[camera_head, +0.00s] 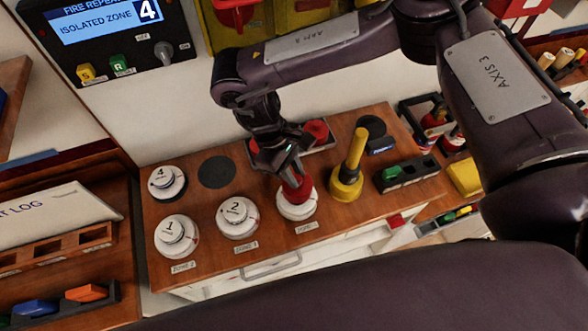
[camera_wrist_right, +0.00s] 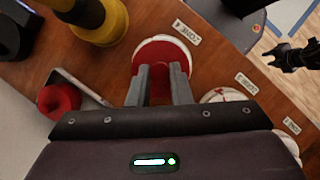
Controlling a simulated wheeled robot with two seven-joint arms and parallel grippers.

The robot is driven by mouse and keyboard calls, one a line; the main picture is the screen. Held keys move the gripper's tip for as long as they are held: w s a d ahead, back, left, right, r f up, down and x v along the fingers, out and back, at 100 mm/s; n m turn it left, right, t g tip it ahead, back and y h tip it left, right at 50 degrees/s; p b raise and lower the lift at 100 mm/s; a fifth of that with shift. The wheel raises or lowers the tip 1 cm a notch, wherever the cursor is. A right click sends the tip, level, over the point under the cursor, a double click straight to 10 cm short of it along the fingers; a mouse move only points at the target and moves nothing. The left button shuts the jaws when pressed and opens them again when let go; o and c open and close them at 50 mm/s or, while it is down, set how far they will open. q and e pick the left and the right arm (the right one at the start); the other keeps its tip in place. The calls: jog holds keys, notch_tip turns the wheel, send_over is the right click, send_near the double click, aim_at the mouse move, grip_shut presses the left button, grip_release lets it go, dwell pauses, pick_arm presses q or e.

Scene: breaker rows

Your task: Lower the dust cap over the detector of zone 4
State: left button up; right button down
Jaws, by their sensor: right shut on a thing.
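My right gripper (camera_head: 290,168) is shut on a red dust cap (camera_head: 297,188), directly over the white detector (camera_head: 297,208) at the right end of the front row. In the right wrist view the cap (camera_wrist_right: 178,50) lies between the fingers (camera_wrist_right: 160,85) and covers most of that detector, leaving a pale rim. I cannot tell whether it is fully seated. That detector's number is hidden; its bench plate seems to read zone 4 in the wrist view. A detector marked 4 (camera_head: 165,184) stands at the back left. A dark gripper, apparently my left (camera_wrist_right: 290,55), shows in the wrist view.
Detectors marked 1 (camera_head: 176,238) and 2 (camera_head: 237,218) stand left of the capped one. A yellow tool (camera_head: 348,172) stands close on its right. Another red cap (camera_head: 316,131) sits in a tray behind. The panel screen (camera_head: 108,20) reads isolated zone 4.

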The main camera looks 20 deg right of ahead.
jog(key=shift+p, duration=0.6)
dwell(1.0)
jog(key=shift+f+b, duration=0.7)
jog(key=shift+f, duration=0.75)
jog(key=c, duration=1.2)
grip_release()
jog(key=shift+c, duration=0.2)
jog(key=b+v, duration=0.1)
jog(key=v, duration=0.6)
jog(key=shift+r, duration=0.4)
jog(key=shift+a, duration=0.15)
